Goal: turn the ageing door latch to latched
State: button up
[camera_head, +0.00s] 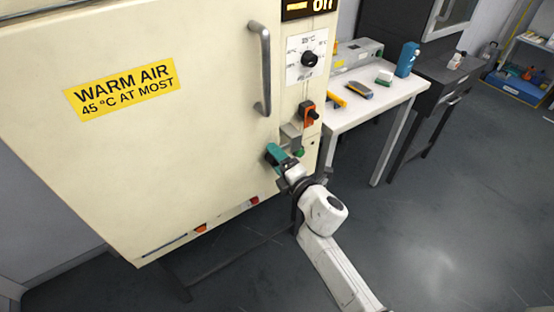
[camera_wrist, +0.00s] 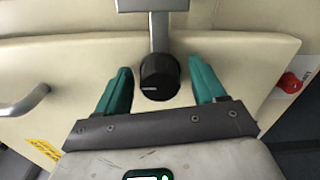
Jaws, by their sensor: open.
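The ageing door latch (camera_wrist: 160,30) shows in the wrist view as a grey metal bar running down from a grey plate and ending in a round black knob (camera_wrist: 160,78). In the head view the grey latch part (camera_head: 291,138) sits at the right edge of the cream oven door (camera_head: 200,130), partly hidden by my gripper. My gripper (camera_head: 279,156) is in front of it. In the wrist view its teal fingers (camera_wrist: 160,88) are spread, one on each side of the knob, with a gap on both sides.
A grey vertical door handle (camera_head: 262,70) is above the latch. A white table (camera_head: 375,105) with small items stands beside the oven.

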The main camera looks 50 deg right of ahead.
jog(key=b+v, duration=0.2)
jog(key=v, duration=0.8)
jog(key=shift+s, duration=0.4)
jog(key=s+f+m+g+h, duration=0.1)
jog(key=s+f+m+g, duration=0.55)
jog(key=m, duration=0.65)
jog(key=s+a+f+m+g+y, duration=0.2)
jog(key=s+a+g+y, duration=0.1)
jog(key=s+a+g, duration=0.2)
jog(key=s+a+f+m+g+y, duration=0.2)
jog(key=s+a+f+g, duration=0.1)
jog(key=s+a+g, duration=0.2)
jog(key=a, duration=0.2)
jog(key=shift+a+f+y, duration=0.15)
jog(key=shift+a+y, duration=0.1)
jog(key=shift+y, duration=0.15)
